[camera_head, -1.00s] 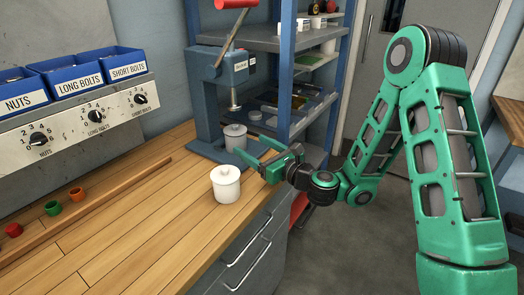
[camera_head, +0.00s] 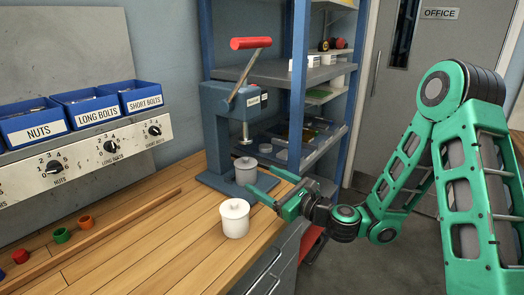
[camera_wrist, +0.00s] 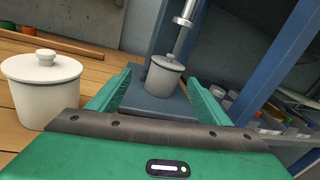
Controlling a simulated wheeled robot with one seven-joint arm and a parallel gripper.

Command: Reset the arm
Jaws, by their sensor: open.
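My green gripper (camera_head: 266,186) is open and empty above the right edge of the wooden bench, with its fingers pointing at the press. In the wrist view, its two fingers (camera_wrist: 160,92) frame a grey lidded pot (camera_wrist: 164,74) that stands beyond them on the press base. The grey pot also shows in the head view (camera_head: 246,171). A white lidded pot (camera_head: 235,219) stands upright on the bench beside the gripper, and it shows at the left of the wrist view (camera_wrist: 42,90).
A blue press (camera_head: 217,130) with a red-handled lever stands at the bench's back corner. Blue shelving (camera_head: 300,70) rises behind the gripper. Labelled blue bins (camera_head: 90,105) sit above a dial panel (camera_head: 80,158). Small coloured cups (camera_head: 62,235) are at left. The bench's front middle is clear.

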